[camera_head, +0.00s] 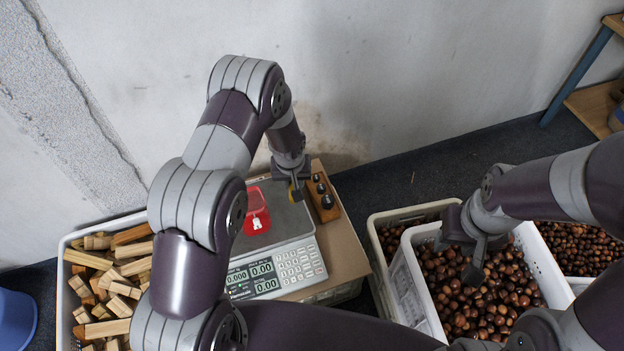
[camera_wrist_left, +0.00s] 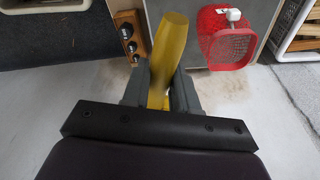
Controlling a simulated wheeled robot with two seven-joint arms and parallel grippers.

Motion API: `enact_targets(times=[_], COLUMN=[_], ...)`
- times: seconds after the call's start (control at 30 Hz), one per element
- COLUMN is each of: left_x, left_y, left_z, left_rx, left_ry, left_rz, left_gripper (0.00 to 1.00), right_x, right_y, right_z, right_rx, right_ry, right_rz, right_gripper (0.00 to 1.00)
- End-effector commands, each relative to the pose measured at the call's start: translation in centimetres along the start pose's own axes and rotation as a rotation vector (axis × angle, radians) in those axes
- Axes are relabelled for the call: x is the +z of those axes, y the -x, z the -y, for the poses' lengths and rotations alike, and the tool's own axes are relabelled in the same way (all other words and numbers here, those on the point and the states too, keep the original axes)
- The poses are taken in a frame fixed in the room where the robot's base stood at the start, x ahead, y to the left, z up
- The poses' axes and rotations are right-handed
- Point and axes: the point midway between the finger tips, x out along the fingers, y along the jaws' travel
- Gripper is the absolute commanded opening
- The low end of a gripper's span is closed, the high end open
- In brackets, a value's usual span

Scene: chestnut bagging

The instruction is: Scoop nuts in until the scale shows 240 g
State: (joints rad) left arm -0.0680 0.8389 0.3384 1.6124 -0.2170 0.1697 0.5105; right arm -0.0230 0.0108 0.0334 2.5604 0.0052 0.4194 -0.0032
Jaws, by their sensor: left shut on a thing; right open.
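My left gripper (camera_head: 294,186) is shut on a yellow handle-like thing (camera_wrist_left: 168,45), presumably a scoop; its far end is not clear. It is over the back right of the scale (camera_head: 275,272). Beside it, a red mesh bag or basket (camera_head: 257,212) with a white tag stands on the scale plate; it also shows in the left wrist view (camera_wrist_left: 228,45). The scale's readouts look like 0.00. The nuts (camera_head: 470,310) fill a white crate (camera_head: 540,262) on the right. My right gripper (camera_head: 478,262) is open and empty over these nuts.
A wooden block with dark weights (camera_head: 322,196) stands right of the scale plate, close to my left gripper. A crate of wood pieces (camera_head: 105,285) is on the left. More nut crates (camera_head: 580,245) flank the white one. A shelf (camera_head: 595,105) is at the far right.

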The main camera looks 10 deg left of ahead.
Motion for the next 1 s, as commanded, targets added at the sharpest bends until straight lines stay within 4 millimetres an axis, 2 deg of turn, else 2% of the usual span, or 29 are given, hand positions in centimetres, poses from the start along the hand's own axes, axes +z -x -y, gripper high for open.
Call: enact_targets(times=[0.03,0.1,0.2,0.27,0.4,0.5,0.6,0.77,1.0], left_x=[-0.6,-2.0,-3.9,-4.9,-6.3,-6.5,-6.4,-6.3,-6.1], left_y=[-3.8,-6.3,-8.8,-9.7,-9.8,-9.0,-8.4,-7.8,-7.2], left_z=[-0.6,-1.1,-1.5,-1.5,-1.5,-1.4,-1.2,-1.0,-0.5], left_rx=[-0.020,-0.061,-0.132,-0.175,-0.265,-0.317,-0.352,-0.354,-0.233], left_ry=[0.092,0.278,0.602,0.822,1.324,1.599,1.776,1.875,1.894], left_rz=[0.003,0.003,-0.009,-0.019,-0.030,-0.030,-0.029,-0.013,0.079], left_gripper=[0.00,0.00,0.00,0.00,0.00,0.00,0.00,0.00,0.00], right_x=[0.3,0.4,0.6,0.6,0.7,0.7,0.7,0.6,0.1], right_y=[-2.5,-3.6,-5.0,-5.5,-6.0,-6.1,-6.0,-4.9,-0.9], right_z=[0.0,0.0,0.0,0.0,0.0,0.0,0.0,0.0,0.0], right_rx=[0.000,0.000,0.000,0.000,0.000,0.000,0.000,0.000,0.000], right_ry=[0.000,0.000,0.000,0.000,0.000,0.000,0.000,0.000,0.000], right_rz=[0.000,0.000,-0.001,-0.001,-0.001,-0.001,-0.001,-0.001,-0.001], right_gripper=[0.43,0.43,0.43,0.43,0.43,0.43,0.43,0.43,0.43])
